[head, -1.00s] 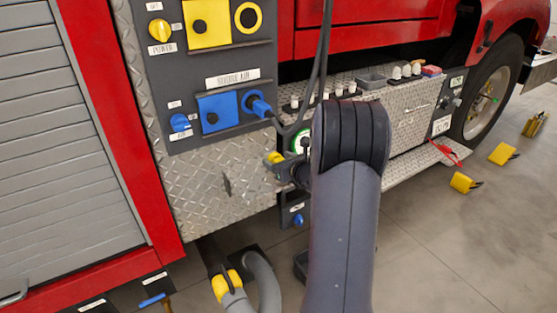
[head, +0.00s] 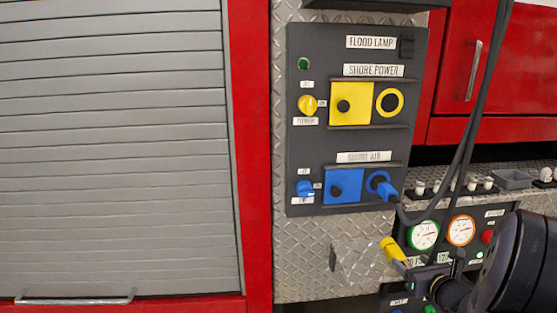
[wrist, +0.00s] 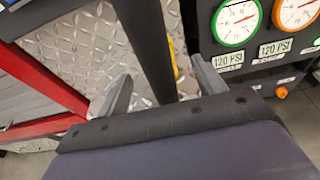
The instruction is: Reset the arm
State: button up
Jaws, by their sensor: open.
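My gripper (wrist: 162,76) is open in the wrist view, with its two grey fingers apart in front of a diamond-plate panel. A dark bar or cable (wrist: 148,45) crosses the gap between the fingers; I cannot tell how near it is. A bit of yellow shows behind it. In the head view my arm is at the bottom right, with its end near a yellow part (head: 391,248) by the lower panel. Whether that yellow part touches the gripper is unclear.
A dark panel has a yellow shore power cover (head: 351,104) and a blue shore air cover (head: 343,187). A blue plug (head: 383,188) sits in the air socket, and a black cable (head: 466,130) hangs close to my arm. Gauges (head: 425,235) lie beyond. A grey shutter (head: 110,150) fills the left.

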aim_at(393, 246)
jog(key=x, duration=1.1)
jog(key=shift+f, duration=0.1)
jog(key=shift+r+p, duration=0.6)
jog(key=shift+r, duration=0.15)
jog(key=shift+s+r+p, duration=0.15)
jog(key=shift+r+p, duration=0.6)
jog(key=shift+p, duration=0.05)
jog(key=shift+f, duration=0.1)
